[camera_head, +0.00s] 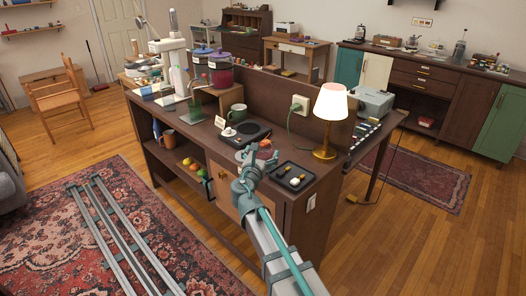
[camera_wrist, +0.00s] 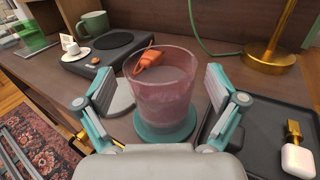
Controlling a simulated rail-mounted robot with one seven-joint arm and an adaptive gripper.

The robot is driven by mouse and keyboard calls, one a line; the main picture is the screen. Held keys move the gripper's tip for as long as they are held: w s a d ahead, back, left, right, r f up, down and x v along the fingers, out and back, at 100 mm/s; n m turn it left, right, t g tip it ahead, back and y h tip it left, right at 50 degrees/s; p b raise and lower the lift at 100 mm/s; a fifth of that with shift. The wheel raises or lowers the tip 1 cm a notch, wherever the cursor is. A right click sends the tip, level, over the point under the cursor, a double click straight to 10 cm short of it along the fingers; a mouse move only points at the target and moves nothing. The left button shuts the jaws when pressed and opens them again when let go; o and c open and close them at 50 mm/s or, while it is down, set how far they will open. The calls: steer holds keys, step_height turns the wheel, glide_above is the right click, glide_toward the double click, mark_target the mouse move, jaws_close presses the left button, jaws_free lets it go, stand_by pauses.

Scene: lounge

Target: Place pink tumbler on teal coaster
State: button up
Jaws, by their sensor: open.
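The pink tumbler (camera_wrist: 165,95), see-through and upright, stands on the teal coaster (camera_wrist: 150,134) in the wrist view. The coaster's rim shows around its base. My gripper (camera_wrist: 161,90) is open, with one finger on each side of the tumbler and a visible gap on both sides. An orange object (camera_wrist: 148,58) shows at the tumbler's rim; I cannot tell whether it is inside or behind. In the head view the tumbler (camera_head: 265,153) is small and partly hidden by my gripper (camera_head: 259,160), and the coaster cannot be made out.
A grey disc (camera_wrist: 119,100) lies left of the tumbler. A dark tray (camera_wrist: 253,135) with small items is close on the right. A black hot plate (camera_wrist: 100,58), a green mug (camera_wrist: 93,24) and a brass lamp (camera_wrist: 268,58) stand behind.

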steer(key=s+a, duration=0.1)
steer(key=s, duration=0.9)
steer(key=shift+s+a, duration=0.15)
steer(key=shift+a, duration=0.25)
